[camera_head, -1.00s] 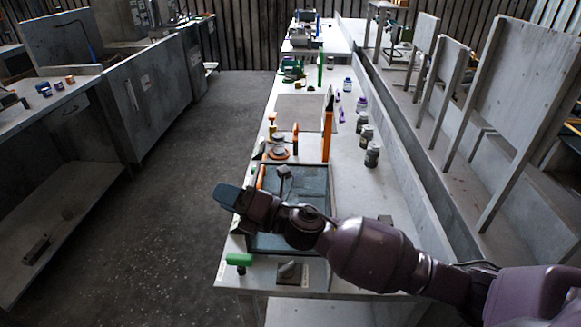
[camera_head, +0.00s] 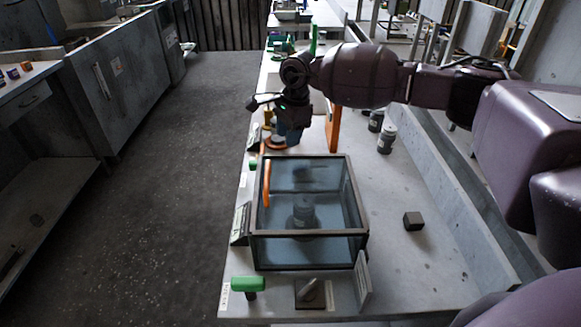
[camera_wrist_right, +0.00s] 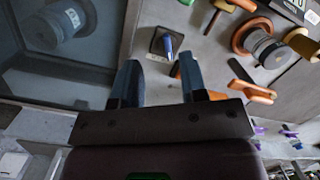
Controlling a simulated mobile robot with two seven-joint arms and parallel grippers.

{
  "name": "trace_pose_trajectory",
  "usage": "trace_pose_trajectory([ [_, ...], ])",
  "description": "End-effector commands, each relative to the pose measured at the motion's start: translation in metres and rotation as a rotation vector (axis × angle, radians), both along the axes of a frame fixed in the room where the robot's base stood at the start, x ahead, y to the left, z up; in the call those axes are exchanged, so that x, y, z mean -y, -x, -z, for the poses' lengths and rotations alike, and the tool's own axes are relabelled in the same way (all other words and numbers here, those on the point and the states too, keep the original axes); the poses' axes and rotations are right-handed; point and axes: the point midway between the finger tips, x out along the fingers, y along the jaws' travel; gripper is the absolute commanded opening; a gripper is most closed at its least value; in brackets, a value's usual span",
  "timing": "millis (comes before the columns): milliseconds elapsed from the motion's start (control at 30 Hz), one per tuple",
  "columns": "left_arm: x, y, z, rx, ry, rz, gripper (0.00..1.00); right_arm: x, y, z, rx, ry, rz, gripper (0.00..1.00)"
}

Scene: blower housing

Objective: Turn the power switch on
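In the right wrist view a small dark plate with a blue-tipped toggle lever (camera_wrist_right: 167,45), which looks like a switch, lies just beyond my fingertips; I cannot tell its on or off position. My right gripper (camera_wrist_right: 160,75) is open, its two fingers apart with nothing between them. In the head view my right gripper (camera_head: 289,134) hangs over the bench behind the glass-walled housing (camera_head: 350,200), hiding what is under it. A second plate with a grey metal lever (camera_head: 310,291) sits at the bench's front edge. My left gripper is not in view.
A green T-handle (camera_head: 248,284) stands at the bench's front left. A dark block (camera_head: 413,221) and a jar (camera_head: 387,139) are on the right. An orange ring around a spool-like part (camera_wrist_right: 262,47) and an orange handle (camera_wrist_right: 250,91) are near my right gripper.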

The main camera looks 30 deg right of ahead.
Motion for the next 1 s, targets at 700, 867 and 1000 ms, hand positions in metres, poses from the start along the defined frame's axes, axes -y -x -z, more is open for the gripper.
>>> trace_pose_trajectory([
  [700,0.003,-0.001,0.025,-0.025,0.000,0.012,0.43,0.039,-0.009,0.085,-0.065,0.142,-0.007,0.39],
  [867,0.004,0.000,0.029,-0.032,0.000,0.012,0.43,0.039,-0.009,0.110,-0.063,0.142,-0.006,0.39],
  [1000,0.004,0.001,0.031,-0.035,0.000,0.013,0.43,0.039,-0.009,0.126,-0.063,0.141,-0.006,0.39],
])
